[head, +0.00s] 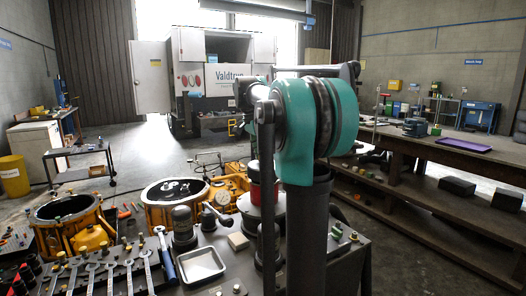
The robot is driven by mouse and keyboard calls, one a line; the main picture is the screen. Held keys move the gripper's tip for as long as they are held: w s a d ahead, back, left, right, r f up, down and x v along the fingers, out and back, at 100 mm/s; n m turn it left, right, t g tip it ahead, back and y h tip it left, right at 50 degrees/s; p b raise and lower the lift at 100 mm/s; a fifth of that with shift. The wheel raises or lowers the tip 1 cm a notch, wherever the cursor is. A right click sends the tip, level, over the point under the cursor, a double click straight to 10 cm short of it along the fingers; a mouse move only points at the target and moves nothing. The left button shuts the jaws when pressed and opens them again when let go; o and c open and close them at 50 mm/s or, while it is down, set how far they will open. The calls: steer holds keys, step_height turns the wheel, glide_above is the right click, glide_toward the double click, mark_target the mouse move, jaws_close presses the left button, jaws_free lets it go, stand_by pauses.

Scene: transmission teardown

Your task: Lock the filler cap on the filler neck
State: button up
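I cannot make out the filler cap or the filler neck for certain; the parts on the bench are small, and my own arm covers part of it. An orange housing with a round open top (150,207) stands at the middle of the bench. A second orange housing (42,232) stands at the left, with a yellow part (92,237) at its front. A yellow-orange round cover (232,186) lies behind, beside my arm. My teal arm joint and dark links fill the centre. My gripper does not show.
A row of wrenches (92,275) and an empty metal tray (202,264) lie at the bench front. A dark grey cylindrical part (182,225) stands behind the tray. A wooden workbench (440,150) with a purple mat (463,145) is at the right.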

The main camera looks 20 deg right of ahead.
mark_target(262, 165)
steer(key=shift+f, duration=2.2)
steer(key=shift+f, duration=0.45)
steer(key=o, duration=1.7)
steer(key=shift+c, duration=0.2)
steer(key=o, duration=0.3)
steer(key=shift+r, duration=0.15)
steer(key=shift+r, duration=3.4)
